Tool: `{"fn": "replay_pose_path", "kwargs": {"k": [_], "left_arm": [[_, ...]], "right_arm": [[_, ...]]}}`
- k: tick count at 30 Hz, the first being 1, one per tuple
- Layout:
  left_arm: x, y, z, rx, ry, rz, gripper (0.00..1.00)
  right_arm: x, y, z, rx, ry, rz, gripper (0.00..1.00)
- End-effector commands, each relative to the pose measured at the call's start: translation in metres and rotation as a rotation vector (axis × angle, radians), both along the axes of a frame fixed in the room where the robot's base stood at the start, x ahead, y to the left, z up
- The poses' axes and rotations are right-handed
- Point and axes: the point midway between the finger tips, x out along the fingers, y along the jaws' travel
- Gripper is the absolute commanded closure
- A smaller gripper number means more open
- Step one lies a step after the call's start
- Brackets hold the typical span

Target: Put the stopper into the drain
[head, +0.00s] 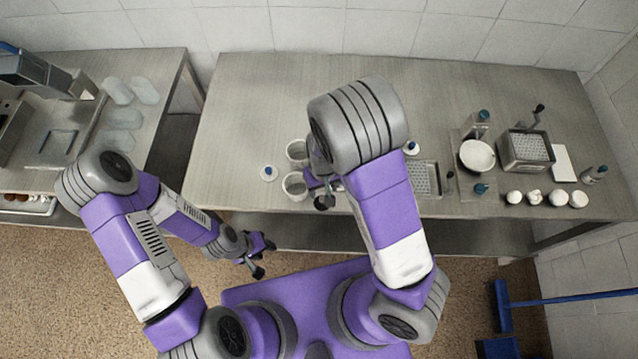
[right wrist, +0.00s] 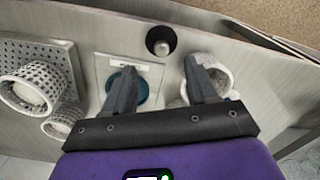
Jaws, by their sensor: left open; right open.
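My right gripper (head: 325,195) is over the front middle of the counter, its fingers partly hidden by its own arm. In the right wrist view my right gripper (right wrist: 165,80) is open, its fingers apart and holding nothing. Beneath them is a pale square plate (right wrist: 108,68) with a teal round part (right wrist: 143,93), partly covered by one finger. A small dark round item (right wrist: 160,41) with a lighter side lies beyond the fingertips. I cannot tell which of these is the stopper or the drain. My left gripper (head: 260,258) is open and empty, in front of the counter.
Two perforated cups (head: 295,186) (head: 297,152) stand left of the right gripper; one shows beside a finger in the wrist view (right wrist: 218,72). A perforated tray (head: 424,178) is to the right. The counter's left part (head: 235,120) is clear.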

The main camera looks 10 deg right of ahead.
Motion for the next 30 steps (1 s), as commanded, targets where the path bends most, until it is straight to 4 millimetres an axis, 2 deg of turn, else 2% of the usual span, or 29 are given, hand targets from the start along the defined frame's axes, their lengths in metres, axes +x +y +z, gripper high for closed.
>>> {"fn": "replay_pose_path", "kwargs": {"k": [8, 16, 26, 30], "left_arm": [[-0.001, 0.0, -0.007, 0.0, 0.002, 0.0, 0.57], [-0.001, 0.0, -0.014, 0.0, 0.001, 0.0, 0.57], [0.0, 0.0, -0.014, 0.0, 0.001, 0.0, 0.57], [0.0, 0.0, -0.014, 0.0, 0.001, 0.0, 0.57]], "right_arm": [[-0.001, 0.001, -0.028, -0.002, 0.003, 0.003, 0.42], [-0.004, 0.002, -0.067, -0.002, 0.002, 0.001, 0.42], [-0.004, 0.003, -0.072, -0.002, -0.001, 0.002, 0.42], [-0.004, 0.003, -0.072, -0.002, -0.001, 0.002, 0.64]]}}
